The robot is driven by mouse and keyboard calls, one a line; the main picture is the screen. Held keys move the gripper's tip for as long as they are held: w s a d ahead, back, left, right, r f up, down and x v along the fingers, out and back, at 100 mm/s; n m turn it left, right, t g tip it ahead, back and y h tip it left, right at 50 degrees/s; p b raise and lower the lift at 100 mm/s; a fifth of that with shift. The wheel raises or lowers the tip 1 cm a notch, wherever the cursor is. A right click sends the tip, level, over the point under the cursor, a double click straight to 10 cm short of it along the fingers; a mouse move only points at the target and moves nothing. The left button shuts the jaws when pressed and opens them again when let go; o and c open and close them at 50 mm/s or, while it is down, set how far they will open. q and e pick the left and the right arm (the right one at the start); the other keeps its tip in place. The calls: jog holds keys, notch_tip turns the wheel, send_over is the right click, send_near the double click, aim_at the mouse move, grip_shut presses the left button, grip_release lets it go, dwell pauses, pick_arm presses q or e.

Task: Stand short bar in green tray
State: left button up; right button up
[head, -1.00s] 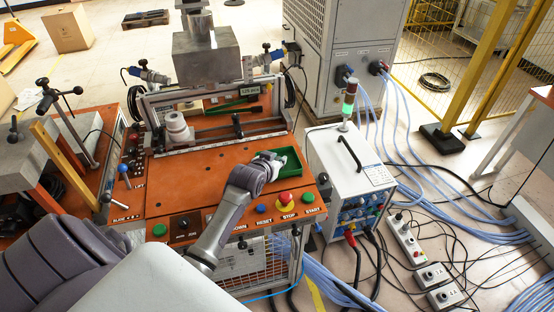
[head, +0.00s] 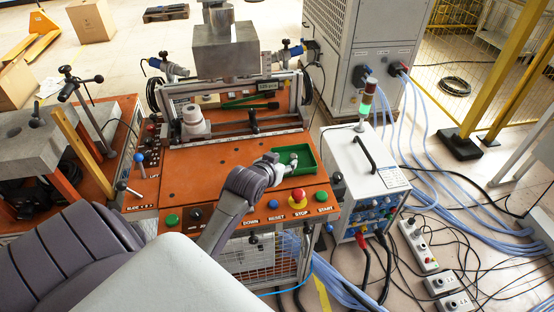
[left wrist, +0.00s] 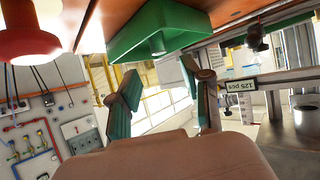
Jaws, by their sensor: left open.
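The green tray (head: 312,158) sits on the right part of the orange machine top. A small silver piece, which looks like the short bar (head: 293,159), is inside it. In the left wrist view, which is upside down, the tray (left wrist: 180,17) shows at the top, and the bar (left wrist: 157,43) appears upright against it. My left gripper (head: 279,168) is at the tray's near left side. My right gripper is not in view.
A red stop button (head: 298,195) and other buttons line the machine's front edge. A white power box (head: 355,165) with a lamp stands at the right. The orange top's middle is clear.

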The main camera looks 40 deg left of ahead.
pick_arm(q)
jog(key=shift+v, duration=2.4)
